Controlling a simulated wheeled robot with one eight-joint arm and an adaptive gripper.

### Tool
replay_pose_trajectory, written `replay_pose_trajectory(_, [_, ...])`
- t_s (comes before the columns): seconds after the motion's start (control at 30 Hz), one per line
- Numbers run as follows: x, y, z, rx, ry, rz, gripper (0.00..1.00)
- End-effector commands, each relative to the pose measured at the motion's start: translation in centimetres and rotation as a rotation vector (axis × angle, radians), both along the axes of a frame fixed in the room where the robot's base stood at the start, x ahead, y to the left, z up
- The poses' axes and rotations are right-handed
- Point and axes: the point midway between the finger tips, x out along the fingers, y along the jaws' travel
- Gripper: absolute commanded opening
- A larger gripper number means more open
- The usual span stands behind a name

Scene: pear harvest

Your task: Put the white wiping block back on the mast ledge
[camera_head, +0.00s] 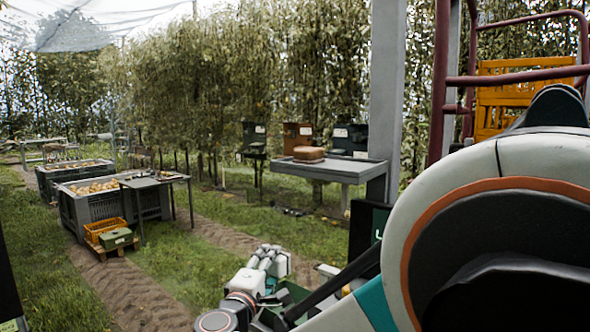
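My gripper (266,262) is low in the middle of the view, in front of the grass and dirt track. Its fingers are small and partly overlapped by my wrist, so I cannot tell whether they are open or shut. A pale, blocky shape (282,265) shows right at the fingers; I cannot tell whether it is the white wiping block or part of my gripper. A grey ledge (345,172) stands out beside the upright grey post (387,85), above and beyond my gripper. A brown rounded thing (309,153) lies on it.
Grey bins of pears (95,210) stand at the left with a dark table (150,181) beside them. An orange crate (104,231) and green box sit on a low pallet. A dark red frame (440,90) rises at right. Open grass lies between.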

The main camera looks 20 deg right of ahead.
Motion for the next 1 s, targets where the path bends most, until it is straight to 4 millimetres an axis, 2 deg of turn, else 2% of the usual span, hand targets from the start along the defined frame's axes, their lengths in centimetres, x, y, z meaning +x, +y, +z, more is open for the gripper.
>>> replay_pose_trajectory(0.53, [2.7,-2.5,-4.5,0.001,0.001,0.216,0.26])
replay_pose_trajectory(1.0, [6.5,-5.9,-10.9,0.003,0.006,0.525,0.26])
